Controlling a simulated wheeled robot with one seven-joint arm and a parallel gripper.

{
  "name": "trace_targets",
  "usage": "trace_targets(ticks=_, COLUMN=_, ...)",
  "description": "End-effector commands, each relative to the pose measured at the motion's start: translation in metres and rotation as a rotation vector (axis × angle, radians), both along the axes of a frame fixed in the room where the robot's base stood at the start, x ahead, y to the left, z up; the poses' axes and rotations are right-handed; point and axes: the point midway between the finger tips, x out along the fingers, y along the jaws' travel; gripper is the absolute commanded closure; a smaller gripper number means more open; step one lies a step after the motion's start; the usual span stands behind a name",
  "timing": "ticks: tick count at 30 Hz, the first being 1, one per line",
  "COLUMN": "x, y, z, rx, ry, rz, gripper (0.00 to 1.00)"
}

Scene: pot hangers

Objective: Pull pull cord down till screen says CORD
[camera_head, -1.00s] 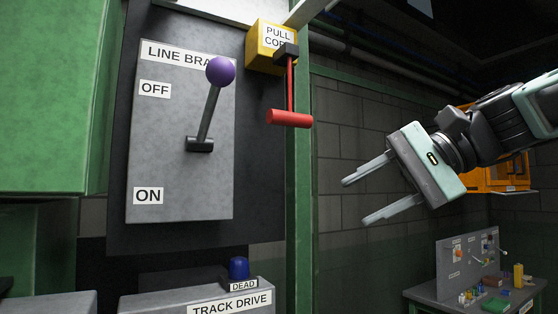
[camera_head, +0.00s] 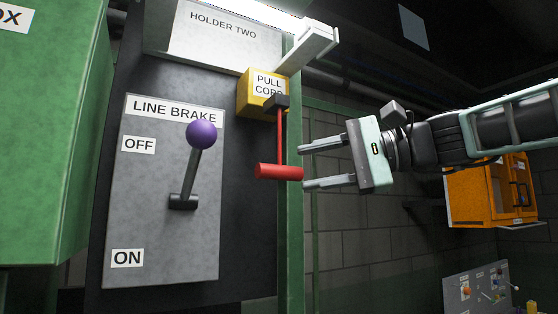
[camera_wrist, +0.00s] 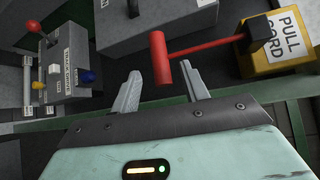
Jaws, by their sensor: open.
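The pull cord has a red T-shaped handle (camera_head: 279,172) hanging on a thin red cord below a yellow box labelled PULL CORD (camera_head: 262,92). My gripper (camera_head: 303,166) is open and empty, just right of the handle in the head view, its fingers pointing left at about handle height. In the wrist view the red handle (camera_wrist: 160,58) lies beyond and between the open fingers (camera_wrist: 162,88), with the yellow box (camera_wrist: 273,42) at the upper right. I cannot tell whether a fingertip touches the handle. A sign (camera_head: 228,32) above reads HOLDER TWO; no CORD text is visible.
A grey LINE BRAKE panel (camera_head: 165,245) with a purple-knobbed lever (camera_head: 201,135) stands left of the cord. A green post (camera_head: 291,235) runs behind the handle. An orange cabinet (camera_head: 480,195) hangs at right. Open space lies below my gripper.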

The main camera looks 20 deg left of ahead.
Motion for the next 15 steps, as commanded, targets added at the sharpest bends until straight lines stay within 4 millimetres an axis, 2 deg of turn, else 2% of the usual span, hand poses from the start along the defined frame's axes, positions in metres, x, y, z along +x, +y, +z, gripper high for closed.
trace_targets(ticks=1, x=-0.002, y=0.012, z=0.002, rx=-0.002, ry=0.003, rz=0.005, gripper=0.55)
trace_targets(ticks=6, x=-0.005, y=0.041, z=-0.003, rx=-0.002, ry=0.001, rz=0.003, gripper=0.55)
trace_targets(ticks=10, x=-0.005, y=0.055, z=-0.006, rx=-0.001, ry=0.001, rz=0.002, gripper=0.55)
trace_targets(ticks=15, x=-0.006, y=0.064, z=-0.009, rx=-0.001, ry=0.0, rz=0.001, gripper=0.55)
